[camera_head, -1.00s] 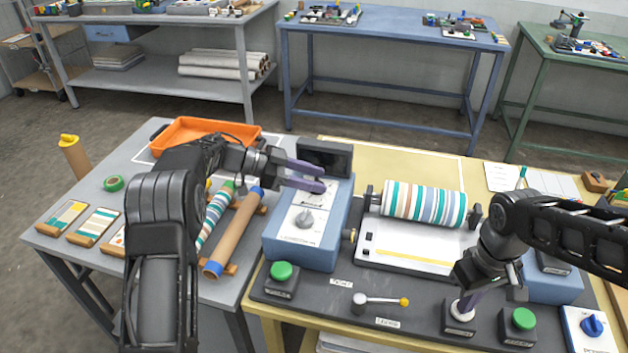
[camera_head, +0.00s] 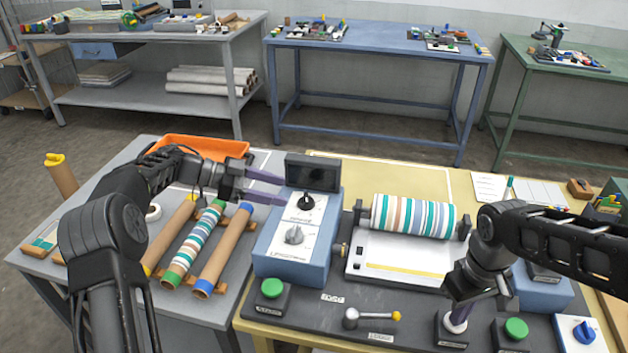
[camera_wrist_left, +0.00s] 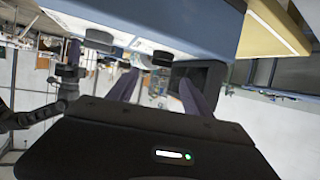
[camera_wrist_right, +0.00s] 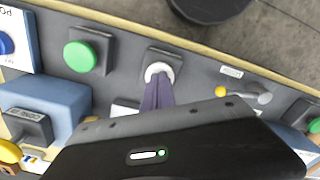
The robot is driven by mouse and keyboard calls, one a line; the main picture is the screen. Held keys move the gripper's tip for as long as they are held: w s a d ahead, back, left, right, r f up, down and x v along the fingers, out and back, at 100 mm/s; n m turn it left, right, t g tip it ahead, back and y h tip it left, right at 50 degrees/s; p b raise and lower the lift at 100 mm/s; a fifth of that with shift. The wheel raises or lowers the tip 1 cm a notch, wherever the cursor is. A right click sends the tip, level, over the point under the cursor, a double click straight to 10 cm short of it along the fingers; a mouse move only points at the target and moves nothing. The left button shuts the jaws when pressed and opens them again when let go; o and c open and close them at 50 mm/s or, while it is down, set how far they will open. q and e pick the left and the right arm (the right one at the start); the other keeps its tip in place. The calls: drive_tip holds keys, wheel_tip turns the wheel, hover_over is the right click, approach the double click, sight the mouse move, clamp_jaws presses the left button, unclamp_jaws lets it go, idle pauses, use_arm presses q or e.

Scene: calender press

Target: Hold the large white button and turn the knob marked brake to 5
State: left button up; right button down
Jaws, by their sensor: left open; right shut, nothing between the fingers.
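A blue control box (camera_head: 318,250) has a white sloping panel with a black upper knob (camera_head: 306,201) and a grey lower knob (camera_head: 294,235). Their lettering and pointer settings are too small to read, so I cannot tell which is marked brake. My left gripper (camera_head: 280,190) is open, its fingertips just left of the black knob, apart from it. The left wrist view shows a knob (camera_wrist_left: 163,58) beyond the gap between the fingers. My right gripper (camera_wrist_right: 163,84) is shut, its fingertips down on the large white button (camera_wrist_right: 160,69), covering part of it.
A dark screen (camera_head: 313,172) stands behind the panel. Green buttons (camera_head: 272,288) (camera_head: 516,328) and a yellow-tipped lever (camera_head: 372,317) are at the front. A striped roller (camera_head: 412,216) lies right of the box. Loose rolls (camera_head: 195,243) lie left, and a blue knob (camera_head: 584,331) is far right.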

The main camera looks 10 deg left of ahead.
use_arm(q)
drive_tip(key=shift+v, duration=2.65)
drive_tip(key=shift+c, duration=0.2)
